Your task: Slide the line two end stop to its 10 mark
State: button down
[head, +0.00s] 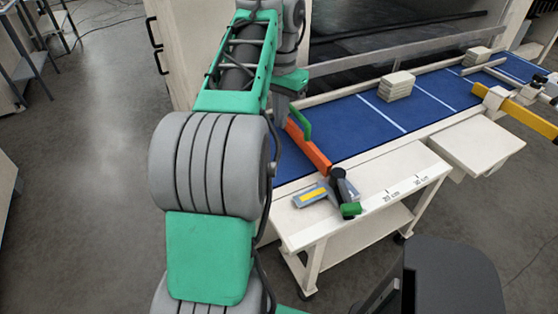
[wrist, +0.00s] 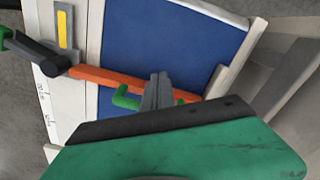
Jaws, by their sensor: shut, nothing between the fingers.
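An orange end-stop bar (head: 312,150) lies across the blue belt, with an upright green handle (head: 302,122) on it. Its dark clamp (head: 343,184) with a green knob (head: 350,210) sits on the pale rail beside a printed cm scale (head: 405,188); one mark seems to read 20, the other is too small to be sure. In the wrist view, the orange bar (wrist: 120,82) runs behind my gripper (wrist: 157,90). My fingers are shut and empty, right beside the green handle (wrist: 126,100); I cannot tell whether they touch it. In the head view my arm partly hides the fingers.
Stacks of pale sheets (head: 397,85) lie on the blue belt (head: 352,122). A yellow-and-grey label (head: 311,195) lies on the rail end. A dark chair-like object (head: 452,280) stands in front.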

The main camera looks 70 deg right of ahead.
notch_tip(320, 180, up, 9)
jog(key=p, duration=0.8)
jog(key=shift+p, duration=0.35)
